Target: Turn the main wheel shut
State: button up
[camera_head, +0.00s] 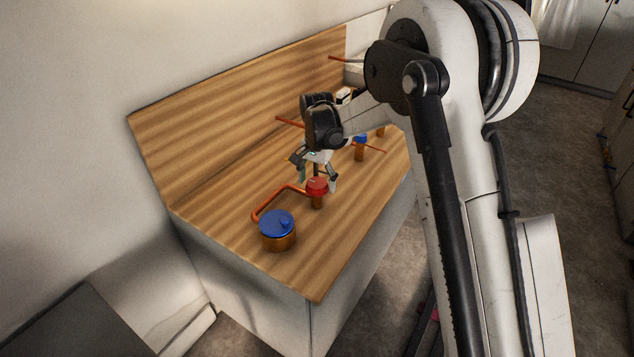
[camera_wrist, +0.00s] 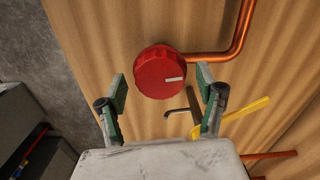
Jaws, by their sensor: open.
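The red wheel (camera_head: 317,185) sits on a copper pipe fitting above the wooden counter. In the wrist view the red wheel (camera_wrist: 160,73) has a ribbed rim and a pale mark on its face pointing right. My gripper (camera_head: 317,178) is just above the wheel, pointing down. Its fingers are open in the wrist view (camera_wrist: 163,92), one on each side near the wheel's lower edge. I see no clear contact with the wheel.
A blue-topped copper cylinder (camera_head: 277,226) stands at the counter's near end, joined by a copper pipe (camera_head: 262,206). Another blue knob (camera_head: 360,138) stands farther back. A yellow lever (camera_wrist: 245,110) lies right of my gripper. A wooden backboard (camera_head: 220,110) rises behind the counter.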

aim_at(317, 182)
jog(key=shift+f, duration=0.25)
jog(key=c, duration=1.2)
jog(key=shift+o, duration=0.2)
jog(key=shift+m+b, duration=0.5)
jog(key=shift+m, duration=0.3)
jog(key=o, duration=1.2)
jog(key=shift+c, duration=0.2)
notch_tip(317, 182, up, 12)
